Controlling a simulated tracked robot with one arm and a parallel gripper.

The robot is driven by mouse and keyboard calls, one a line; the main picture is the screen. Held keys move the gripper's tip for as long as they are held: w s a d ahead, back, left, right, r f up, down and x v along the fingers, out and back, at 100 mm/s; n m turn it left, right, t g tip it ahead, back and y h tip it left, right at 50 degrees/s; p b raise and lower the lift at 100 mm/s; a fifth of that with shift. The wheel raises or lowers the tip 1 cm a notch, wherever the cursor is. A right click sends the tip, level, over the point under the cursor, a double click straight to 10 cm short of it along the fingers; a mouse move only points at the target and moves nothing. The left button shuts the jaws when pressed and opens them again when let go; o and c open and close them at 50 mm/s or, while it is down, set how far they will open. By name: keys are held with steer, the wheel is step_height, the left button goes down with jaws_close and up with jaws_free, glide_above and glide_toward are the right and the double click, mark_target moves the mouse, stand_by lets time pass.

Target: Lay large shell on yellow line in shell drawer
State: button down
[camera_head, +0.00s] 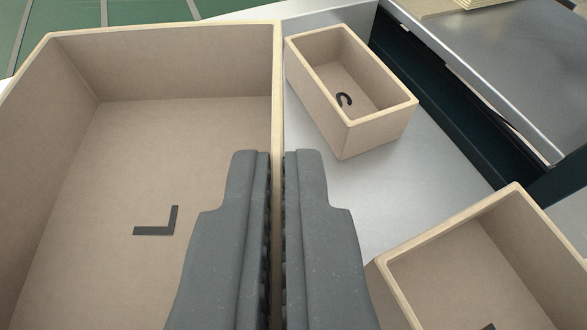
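The large shell (62,72) is a big open beige box marked with a dark L on its floor. It fills the left of the view, and its near end is cut off. My gripper (277,155) has one finger inside the large shell and one outside, with its right wall pinched between them. The gripper looks shut on that wall. No yellow line shows. A bare metal surface (330,185), possibly the drawer floor, lies to the right of the large shell.
A small open beige box (375,125) with a dark hook-shaped mark stands at upper right. Another beige box (425,285) is partly visible at lower right. A dark gap (455,105) and a metal panel (500,75) lie beyond. Bare metal separates the boxes.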

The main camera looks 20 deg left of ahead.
steer(key=shift+w+a+f, duration=0.1)
steer(key=shift+w+f, duration=0.2)
steer(key=shift+f+b, duration=0.35)
steer(key=shift+f, duration=1.15)
steer(key=shift+f, duration=0.15)
steer(key=c, duration=1.6)
jaws_free()
steer(key=shift+c, duration=0.2)
steer(key=shift+s+d+r, duration=0.25)
steer(key=shift+s+r, duration=0.2)
steer(key=shift+s, duration=0.05)
steer(key=p+v, duration=0.1)
steer(key=v, duration=1)
steer(key=shift+f, duration=0.1)
